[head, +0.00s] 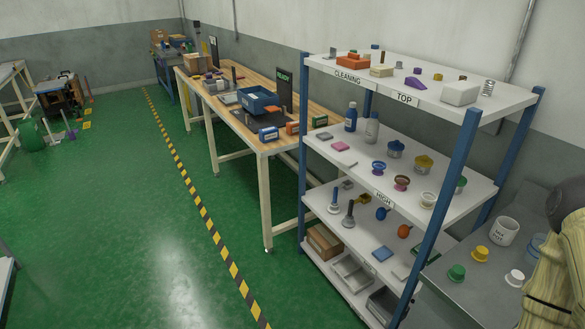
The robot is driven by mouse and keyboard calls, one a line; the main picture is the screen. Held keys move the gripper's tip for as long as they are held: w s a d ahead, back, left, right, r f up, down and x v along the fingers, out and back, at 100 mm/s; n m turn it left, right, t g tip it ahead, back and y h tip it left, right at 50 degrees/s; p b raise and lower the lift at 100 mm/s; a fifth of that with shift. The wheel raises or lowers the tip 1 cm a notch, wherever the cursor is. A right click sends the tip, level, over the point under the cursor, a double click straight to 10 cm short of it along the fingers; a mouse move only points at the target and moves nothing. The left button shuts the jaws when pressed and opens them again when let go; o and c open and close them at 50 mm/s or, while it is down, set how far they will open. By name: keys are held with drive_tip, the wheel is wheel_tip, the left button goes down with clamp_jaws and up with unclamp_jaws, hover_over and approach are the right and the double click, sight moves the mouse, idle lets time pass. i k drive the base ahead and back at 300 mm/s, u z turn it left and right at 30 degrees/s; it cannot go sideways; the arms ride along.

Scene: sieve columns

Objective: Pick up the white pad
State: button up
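A thick white block (460,93), which looks like the white pad, lies on the right part of the top shelf. That shelf bears the labels "CLEANING" and "TOP". A flat, pale pad (401,271) lies on a lower shelf, beside a blue pad (383,254); its exact colour is hard to tell. My gripper is not in view, so nothing shows of what it holds.
The shelf unit has blue posts (438,205) and holds cups, bottles and brushes. A wooden workbench (268,145) stands behind it. A grey counter (465,300) with a white cup (503,231) is at lower right. Green floor (150,240) is open at left.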

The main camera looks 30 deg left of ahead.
sight(347, 162)
drive_tip(key=z, duration=0.05)
drive_tip(key=k, duration=0.2)
drive_tip(key=u, duration=1.25)
drive_tip(key=i, duration=1.05)
drive_tip(key=z, duration=0.55)
